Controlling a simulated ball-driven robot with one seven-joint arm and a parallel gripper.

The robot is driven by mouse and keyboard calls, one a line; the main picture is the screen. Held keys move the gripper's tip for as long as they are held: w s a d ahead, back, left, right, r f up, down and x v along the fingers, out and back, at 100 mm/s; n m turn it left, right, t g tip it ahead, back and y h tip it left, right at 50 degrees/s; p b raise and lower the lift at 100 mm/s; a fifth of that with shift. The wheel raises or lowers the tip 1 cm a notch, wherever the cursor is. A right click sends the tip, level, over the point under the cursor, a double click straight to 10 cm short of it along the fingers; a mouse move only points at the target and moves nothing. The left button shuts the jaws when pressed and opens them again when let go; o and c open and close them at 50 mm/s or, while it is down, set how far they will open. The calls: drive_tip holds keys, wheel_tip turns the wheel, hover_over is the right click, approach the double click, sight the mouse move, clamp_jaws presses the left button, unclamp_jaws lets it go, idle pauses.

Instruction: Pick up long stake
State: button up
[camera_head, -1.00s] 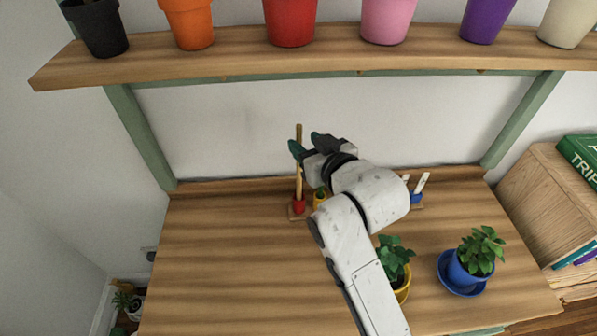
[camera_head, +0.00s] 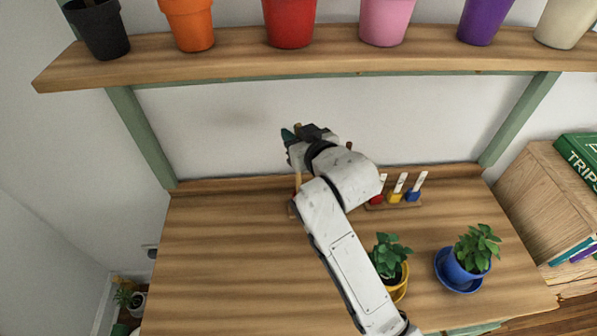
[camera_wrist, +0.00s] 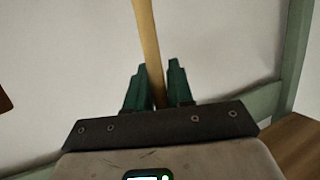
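The long stake is a thin light-wood rod standing upright at the back of the wooden tabletop. In the head view its shaft (camera_head: 297,182) shows below my gripper (camera_head: 292,135), and its tip shows just above the fingers. Its lower end is largely hidden by my arm. In the wrist view the long stake (camera_wrist: 148,40) runs between the two green fingers of my gripper (camera_wrist: 158,72). The fingers are close together with the stake filling the gap, so they look shut on it.
A small rack (camera_head: 398,207) with white-topped tools in red, yellow and blue stands right of my arm. Potted plants in yellow (camera_head: 397,288) and blue (camera_head: 452,270) pots stand at the front right. A shelf (camera_head: 230,70) with coloured pots hangs above. The tabletop's left side is clear.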

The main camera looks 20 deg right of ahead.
clamp_jaws()
